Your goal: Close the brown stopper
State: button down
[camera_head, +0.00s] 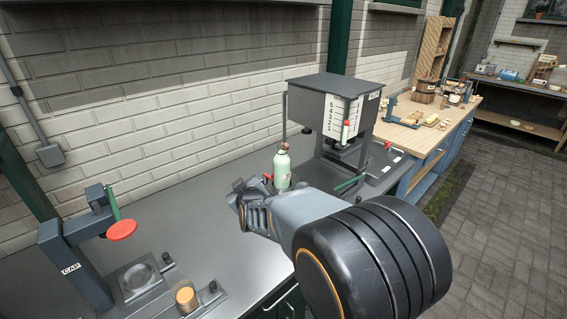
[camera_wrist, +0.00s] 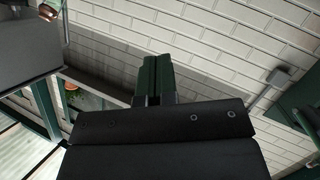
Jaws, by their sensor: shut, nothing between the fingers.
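A pale green bottle (camera_head: 282,172) stands on the grey counter in the middle of the head view. A small brown stopper (camera_head: 283,147) is at its top; I cannot tell how it sits in the neck. My gripper (camera_head: 238,188) is left of the bottle in the picture, apart from it and empty. In the wrist view its dark fingers (camera_wrist: 155,76) are together, pointing toward the brick wall. A brown rounded piece (camera_wrist: 48,13) shows at that view's top left; it may be the stopper. My wrist partly hides the bottle's base.
A grey press labelled CAP (camera_head: 75,255) with a red disc (camera_head: 121,230) stands at the left. A grey machine with a numbered scale (camera_head: 335,115) stands right behind the bottle. A jar with a brown top (camera_head: 186,297) is at the front left. The counter between is clear.

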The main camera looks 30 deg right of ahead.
jog(key=w+d+f+t+h+b, duration=0.2)
jog(key=d+f+h, duration=0.15)
jog(key=d, duration=0.25)
jog(key=h+b, duration=0.1)
jog(key=h, duration=0.8)
send_near(286, 148)
jog(key=shift+n, duration=0.4)
jog(key=p+x, duration=0.4)
jog(key=x, duration=0.3)
jog(key=shift+w+d+p, duration=0.15)
jog(key=shift+d+p, duration=0.1)
jog(key=shift+p, duration=0.1)
